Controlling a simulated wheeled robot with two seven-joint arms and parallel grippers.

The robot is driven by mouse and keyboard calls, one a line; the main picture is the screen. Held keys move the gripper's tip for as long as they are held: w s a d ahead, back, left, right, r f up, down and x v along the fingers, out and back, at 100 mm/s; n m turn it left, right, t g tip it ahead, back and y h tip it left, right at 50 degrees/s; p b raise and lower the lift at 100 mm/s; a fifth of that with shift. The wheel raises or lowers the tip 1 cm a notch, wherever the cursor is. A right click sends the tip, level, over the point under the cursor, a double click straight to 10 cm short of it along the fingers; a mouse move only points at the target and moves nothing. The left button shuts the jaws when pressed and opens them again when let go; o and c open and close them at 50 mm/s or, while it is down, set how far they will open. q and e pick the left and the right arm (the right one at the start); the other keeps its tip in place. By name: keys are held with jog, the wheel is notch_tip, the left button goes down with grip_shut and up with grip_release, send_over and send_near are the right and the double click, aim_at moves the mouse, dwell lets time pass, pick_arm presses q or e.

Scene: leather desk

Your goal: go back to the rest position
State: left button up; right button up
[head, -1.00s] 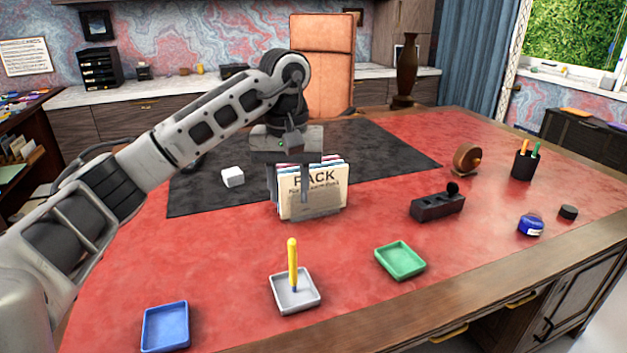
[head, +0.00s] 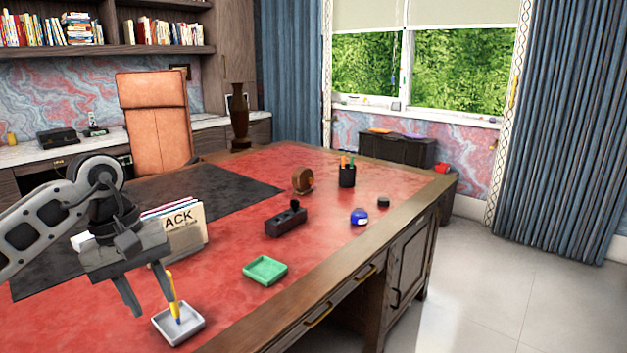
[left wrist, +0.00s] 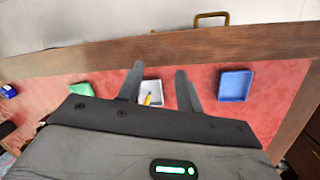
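My left gripper (head: 146,297) hangs above the desk at the left of the head view. Its two fingers are apart with nothing between them, and they also show open in the left wrist view (left wrist: 160,72). A yellow marker with a blue lower end (head: 173,294) stands nearly upright in a white-grey tray (head: 196,334), just right of the fingers in the head view and apart from them. The tray (left wrist: 144,104) and marker (left wrist: 149,99) also show in the left wrist view, beyond the fingers. My right gripper is in neither view.
A paper holder (head: 188,238) stands behind my left gripper. A green tray (head: 265,270), a dark block (head: 286,222), a blue jar (head: 359,217) and a pen cup (head: 347,177) stand farther right. A blue tray (left wrist: 235,86) shows in the wrist view. Floor right of the desk is clear.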

pick_arm(q)
jog(key=s+d+f+n+t+h, duration=0.1)
jog(key=s+d+n+t+h, duration=0.25)
jog(key=d+n+h, duration=0.7)
jog(key=s+d+n+t+h, duration=0.2)
jog(key=s+d+n+h, duration=0.2)
jog(key=d+n+h, duration=0.6)
jog(key=a+f+n+t+y, duration=0.2)
jog(key=f+n+t+y, duration=0.15)
jog(key=n, duration=0.55)
jog(key=w+a+f+n+t+y, duration=0.1)
jog(key=f+n+t+y, duration=0.3)
jog(key=n, duration=0.5)
jog(key=a+f+n+t+y, duration=0.2)
jog(key=n+t+y, duration=0.3)
jog(key=n, duration=0.5)
jog(key=s+a+f+n+g+y, duration=0.2)
jog(key=s+f+n+g+y, duration=0.1)
jog(key=s+f+n, duration=0.3)
jog(key=s+a+f+n+g+y, duration=0.3)
jog(key=s+f+n, duration=0.3)
jog(key=f+n, duration=0.3)
jog(key=shift+s+f+g+y, duration=0.2)
jog(key=shift+f+g+y, duration=0.3)
jog(key=shift+f+g, duration=0.2)
